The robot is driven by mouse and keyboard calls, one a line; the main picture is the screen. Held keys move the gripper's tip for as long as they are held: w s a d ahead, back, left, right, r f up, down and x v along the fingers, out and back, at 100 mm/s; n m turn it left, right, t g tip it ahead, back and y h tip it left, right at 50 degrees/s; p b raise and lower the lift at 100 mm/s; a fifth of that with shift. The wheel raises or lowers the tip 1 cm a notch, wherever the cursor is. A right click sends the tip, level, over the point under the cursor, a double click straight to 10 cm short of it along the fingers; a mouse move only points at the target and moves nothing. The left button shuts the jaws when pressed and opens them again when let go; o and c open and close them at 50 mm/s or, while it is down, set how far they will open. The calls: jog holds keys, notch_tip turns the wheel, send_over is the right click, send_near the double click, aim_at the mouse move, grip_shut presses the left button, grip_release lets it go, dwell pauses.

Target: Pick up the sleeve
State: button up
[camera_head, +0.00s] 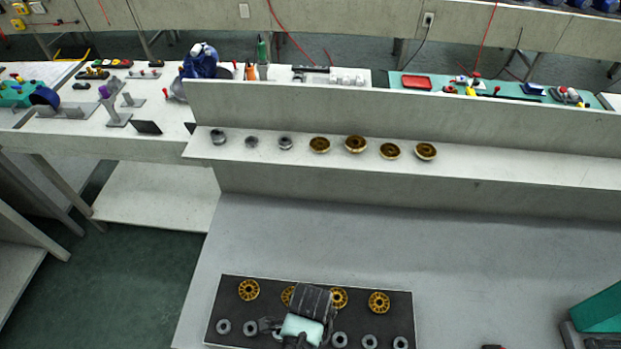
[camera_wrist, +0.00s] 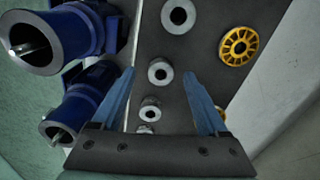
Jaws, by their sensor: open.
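Several short grey sleeves, each with a round bore, stand in a row on a dark mat (camera_head: 330,290); one sleeve (camera_head: 223,326) is at the mat's left end in the head view. In the wrist view, my gripper (camera_wrist: 158,73) is open, its two blue fingers apart and empty. One sleeve (camera_wrist: 160,72) appears between the fingertips; I cannot tell the height gap. Another sleeve (camera_wrist: 178,15) lies farther up the row, and smaller-looking ones (camera_wrist: 150,110) show nearer the palm. In the head view my wrist covers the middle of the row.
Yellow spoked wheels (camera_head: 249,290) form a second row on the mat; one (camera_wrist: 239,47) is right of my gripper. Two blue flanged housings (camera_wrist: 62,38) stand close at left. A ledge (camera_head: 480,165) behind holds grey and brass parts. The grey bench right of the mat is mostly clear.

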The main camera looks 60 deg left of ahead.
jog(key=shift+f, duration=0.65)
jog(key=shift+c, duration=0.4)
grip_shut()
